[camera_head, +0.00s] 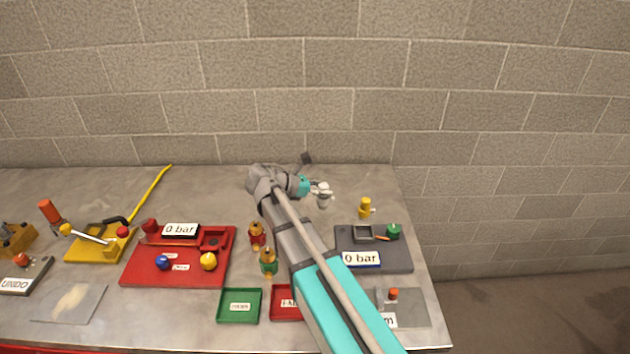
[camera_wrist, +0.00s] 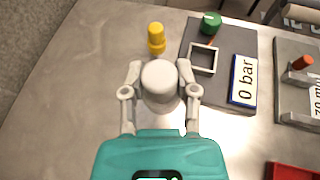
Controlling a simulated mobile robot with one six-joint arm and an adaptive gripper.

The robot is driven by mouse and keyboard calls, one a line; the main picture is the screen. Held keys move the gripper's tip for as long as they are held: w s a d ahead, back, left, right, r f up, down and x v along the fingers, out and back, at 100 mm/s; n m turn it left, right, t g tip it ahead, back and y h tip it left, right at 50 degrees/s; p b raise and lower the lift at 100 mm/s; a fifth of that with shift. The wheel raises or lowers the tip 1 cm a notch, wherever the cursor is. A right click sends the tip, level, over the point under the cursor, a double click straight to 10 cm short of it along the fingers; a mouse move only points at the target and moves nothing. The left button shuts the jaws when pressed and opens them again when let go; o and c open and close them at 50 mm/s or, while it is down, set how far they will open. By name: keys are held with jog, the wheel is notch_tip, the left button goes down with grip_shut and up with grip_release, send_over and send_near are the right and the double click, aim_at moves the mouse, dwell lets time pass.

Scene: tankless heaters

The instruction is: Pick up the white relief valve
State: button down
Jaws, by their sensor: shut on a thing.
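The white relief valve (camera_wrist: 159,82) sits between the two fingers of my gripper (camera_wrist: 160,92) in the wrist view. The fingers are shut on it, one on each side. In the head view the valve (camera_head: 323,198) shows as a small pale shape at the end of my gripper (camera_head: 318,189), toward the back right of the table. My arm crosses the table from the front and partly covers the view around it. I cannot tell whether the valve's base touches the table.
A yellow valve (camera_head: 365,208) stands just beyond the held valve, near the grey plate (camera_head: 400,260) marked "0 bar". A green tray (camera_head: 239,318) and a red tray (camera_head: 284,317) lie at the front. Red-and-yellow (camera_head: 257,235) and green-and-gold (camera_head: 268,261) valves stand left of my arm.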

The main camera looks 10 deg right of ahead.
jog(key=s+r+p, duration=0.2)
jog(key=s+r, duration=0.1)
jog(key=s, duration=0.3)
jog(key=shift+s, duration=0.25)
dwell(0.5)
